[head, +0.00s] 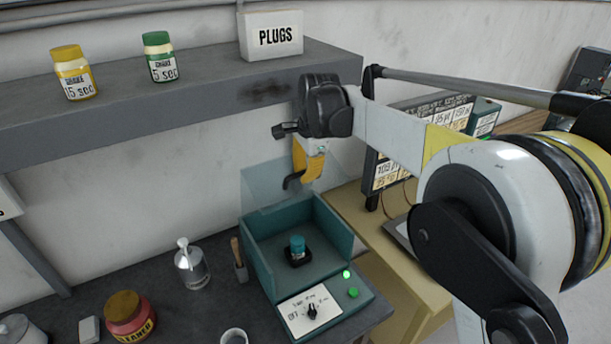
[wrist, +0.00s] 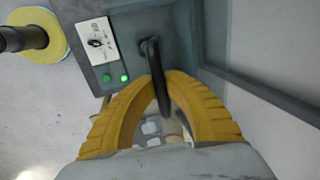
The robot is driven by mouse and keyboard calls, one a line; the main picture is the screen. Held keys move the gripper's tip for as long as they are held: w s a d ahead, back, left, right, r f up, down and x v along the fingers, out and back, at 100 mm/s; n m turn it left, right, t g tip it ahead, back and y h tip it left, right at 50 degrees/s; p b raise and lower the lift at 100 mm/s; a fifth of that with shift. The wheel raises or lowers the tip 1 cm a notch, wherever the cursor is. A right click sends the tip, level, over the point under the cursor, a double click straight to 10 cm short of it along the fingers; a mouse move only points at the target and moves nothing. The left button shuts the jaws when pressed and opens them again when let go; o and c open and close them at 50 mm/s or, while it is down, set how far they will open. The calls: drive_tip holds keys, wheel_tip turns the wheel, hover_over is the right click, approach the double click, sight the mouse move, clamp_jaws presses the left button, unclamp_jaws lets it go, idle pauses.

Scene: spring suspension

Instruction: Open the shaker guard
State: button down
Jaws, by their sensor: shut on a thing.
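The shaker (head: 352,246) is a teal open-topped box on the dark bench, with a blue-capped vial (head: 297,246) standing inside on a black holder. Its guard (head: 262,180) is a clear panel that stands raised above the back of the box. The guard's black handle (head: 291,182) is beside my gripper (head: 304,168) in the head view. In the wrist view the handle (wrist: 154,70) runs between the yellow fingers of my gripper (wrist: 165,78), which are shut on it.
The shaker's front has a dial panel (head: 310,312) and a lit green lamp (head: 346,274). A grey shelf (head: 200,98) with two jars and a PLUGS box (head: 272,38) hangs behind. A pump bottle (head: 191,266) and red jar (head: 130,317) stand on the bench, left.

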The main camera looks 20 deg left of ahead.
drive_tip(key=c, duration=1.4)
unclamp_jaws()
drive_tip(key=v, duration=1.2)
